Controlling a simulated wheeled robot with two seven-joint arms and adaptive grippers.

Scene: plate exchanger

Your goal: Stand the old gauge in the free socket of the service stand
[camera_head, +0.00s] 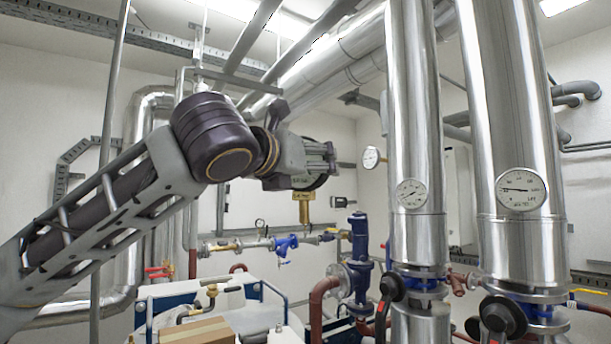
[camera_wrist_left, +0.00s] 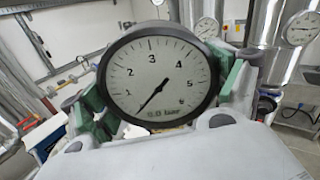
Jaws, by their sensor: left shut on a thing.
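My left gripper (camera_head: 322,160) is shut on the old gauge, raised in mid-air left of the large steel pipes. In the head view the gauge's brass stem (camera_head: 304,207) points down below the gripper, and the gripper hides most of the gauge body. In the left wrist view the gauge (camera_wrist_left: 155,78) faces the camera, with a white dial, black rim and scale to 6. Its dial looks slightly tilted. Green finger pads (camera_wrist_left: 165,95) grip it from both sides. I cannot make out the service stand or its free socket. My right gripper is not in view.
Two thick steel pipes (camera_head: 416,120) with fixed gauges (camera_head: 411,193) stand at the right. A third gauge (camera_head: 371,158) is on the back wall. Below are a blue pump (camera_head: 358,250), thin piping with valves (camera_head: 285,243), a white unit with blue edges (camera_head: 225,295) and a cardboard box (camera_head: 198,331).

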